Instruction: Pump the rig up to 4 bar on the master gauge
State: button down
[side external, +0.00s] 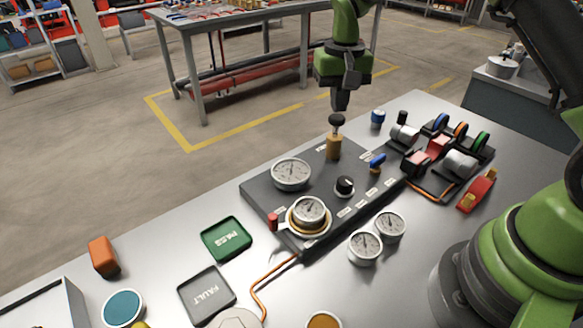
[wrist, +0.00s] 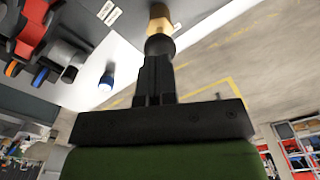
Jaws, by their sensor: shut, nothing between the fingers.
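My gripper (side external: 340,103) is shut and points down, right above the black knob (side external: 336,120) on top of the brass pump (side external: 334,147). Its fingertips are at or just above the knob; I cannot tell whether they touch. In the wrist view the closed fingers (wrist: 154,72) line up with the black knob (wrist: 160,45) and the brass body (wrist: 160,18). The pump stands at the back of the dark rig panel (side external: 262,192). A large white gauge (side external: 291,173) and a brass-ringed gauge (side external: 309,210) sit on the panel; their readings are too small to tell.
Two loose gauges (side external: 365,246) (side external: 390,224) stand in front. Green PASS (side external: 226,238) and grey FAULT (side external: 206,294) trays lie left. A blue-capped part (side external: 377,117) stands near the pump.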

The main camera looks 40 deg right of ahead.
jog(key=shift+f, duration=1.85)
jog(key=shift+r, duration=1.9)
jog(key=shift+f, duration=1.9)
jog(key=shift+r, duration=1.9)
jog(key=shift+f, duration=0.15)
